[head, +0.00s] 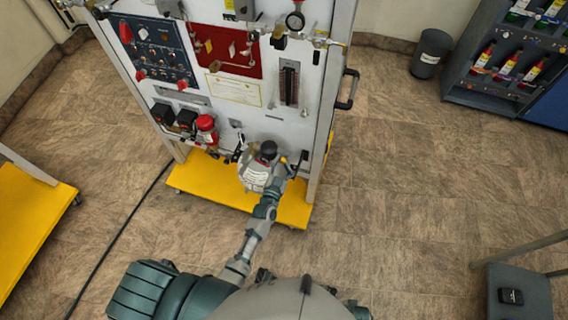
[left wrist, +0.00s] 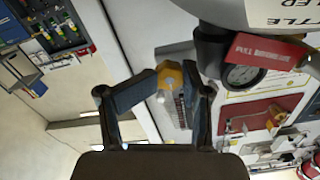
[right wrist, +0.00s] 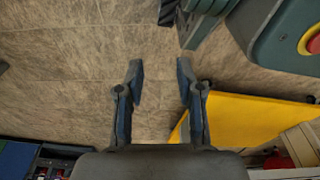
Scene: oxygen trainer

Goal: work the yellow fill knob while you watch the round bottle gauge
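In the left wrist view the yellow fill knob (left wrist: 172,75) sits between the fingertips of my left gripper (left wrist: 174,82). The left fingertip appears to touch its side and the right one lies close against the other side. The round bottle gauge (left wrist: 243,75) is just right of the knob, partly covered by a red tag (left wrist: 268,50), its reading too small to make out. My right gripper (right wrist: 160,68) is open and empty over the floor.
The trainer panel (head: 225,92) stands on a yellow base (head: 215,190), with another gauge (head: 295,20) at its top. A dark bin (head: 430,55) and a bottle rack (head: 505,65) are at the upper right. A stool (head: 518,290) stands lower right. Floor right of the panel is clear.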

